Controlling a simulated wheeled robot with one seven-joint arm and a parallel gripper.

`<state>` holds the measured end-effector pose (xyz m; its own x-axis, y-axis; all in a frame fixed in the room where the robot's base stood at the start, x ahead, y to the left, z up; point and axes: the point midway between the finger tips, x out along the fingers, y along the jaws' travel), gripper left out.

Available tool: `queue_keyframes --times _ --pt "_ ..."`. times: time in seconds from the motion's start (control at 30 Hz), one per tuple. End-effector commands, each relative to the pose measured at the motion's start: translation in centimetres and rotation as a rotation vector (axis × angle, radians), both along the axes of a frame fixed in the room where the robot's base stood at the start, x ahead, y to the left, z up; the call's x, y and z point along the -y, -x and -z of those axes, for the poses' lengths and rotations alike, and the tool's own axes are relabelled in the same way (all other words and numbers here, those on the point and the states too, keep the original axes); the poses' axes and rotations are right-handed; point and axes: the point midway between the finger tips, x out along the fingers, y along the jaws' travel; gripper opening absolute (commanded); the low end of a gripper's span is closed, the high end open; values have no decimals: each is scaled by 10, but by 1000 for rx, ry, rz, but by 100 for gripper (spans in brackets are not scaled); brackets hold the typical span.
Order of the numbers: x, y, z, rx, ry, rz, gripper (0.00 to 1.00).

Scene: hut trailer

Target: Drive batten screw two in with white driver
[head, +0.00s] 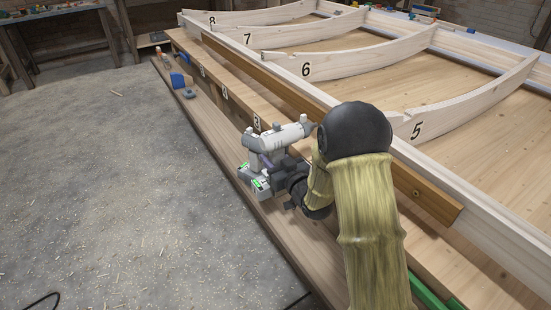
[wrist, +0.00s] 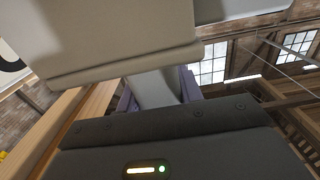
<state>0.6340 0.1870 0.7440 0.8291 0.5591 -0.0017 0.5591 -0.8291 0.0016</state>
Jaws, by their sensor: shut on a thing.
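The white driver (head: 282,137) is in my gripper (head: 270,162), in front of the long brown batten (head: 262,65). Its nose points right towards the batten; I cannot tell whether the tip touches it. In the wrist view the driver's pale body (wrist: 110,40) fills the top, and its handle sits between the purple finger pads of my gripper (wrist: 158,92). A dark round screw or hole (head: 416,193) shows near the batten's near end. Batten screw two cannot be made out; my arm hides part of the batten.
Curved pale ribs numbered 5 (head: 470,105), 6 (head: 350,62), 7 and 8 rise behind the batten. A wooden ledge (head: 222,135) with a blue item (head: 180,79) runs along the front. The grey floor (head: 110,180) at left is mostly clear. A workbench (head: 60,15) stands at the back left.

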Motion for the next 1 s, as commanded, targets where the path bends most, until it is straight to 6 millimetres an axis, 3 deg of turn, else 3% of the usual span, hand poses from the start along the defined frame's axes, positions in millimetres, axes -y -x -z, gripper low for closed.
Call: queue_keyframes --times 0.17,0.8,1.0 --pt "0 4 -2 6 -3 -1 0" --pt "5 78 -2 7 -4 -1 0" --pt "6 80 -3 6 -3 -1 0"
